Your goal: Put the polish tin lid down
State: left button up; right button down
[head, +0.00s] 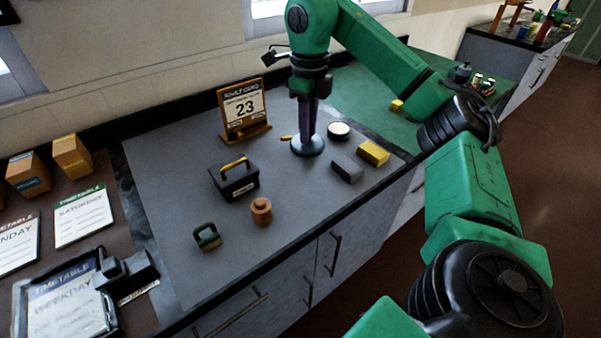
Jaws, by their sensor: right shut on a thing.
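My right gripper (307,133) points straight down over the grey worktop. A round tin (338,130) with a pale top and dark rim stands just right of the lid. My left gripper is not in view.
Timetable cards (82,216) lie left. The front centre is clear.

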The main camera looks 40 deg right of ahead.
aim_at(313, 147)
jog(key=f, duration=0.2)
jog(key=s+f+b, duration=0.1)
jog(key=f, duration=0.1)
jog(key=f+b, duration=0.1)
jog(key=f, duration=0.1)
jog(key=shift+s+d+f, duration=0.1)
jog(key=shift+s+f, duration=0.2)
jog(key=shift+s, duration=0.1)
jog(key=f, duration=0.2)
jog(key=w+f, duration=0.1)
jog(key=f, duration=0.1)
jog(key=shift+w+d+f, duration=0.1)
jog(key=shift+w, duration=0.05)
jog(key=f, duration=0.4)
jog(key=shift+s, duration=0.2)
jog(key=shift+f, duration=0.4)
jog(key=shift+w+f, duration=0.15)
jog(key=shift+f, duration=0.05)
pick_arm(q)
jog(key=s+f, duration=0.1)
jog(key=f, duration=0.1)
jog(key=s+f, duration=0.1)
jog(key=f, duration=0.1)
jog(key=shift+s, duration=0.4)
pick_arm(e)
jog(key=c, duration=0.7)
grip_release()
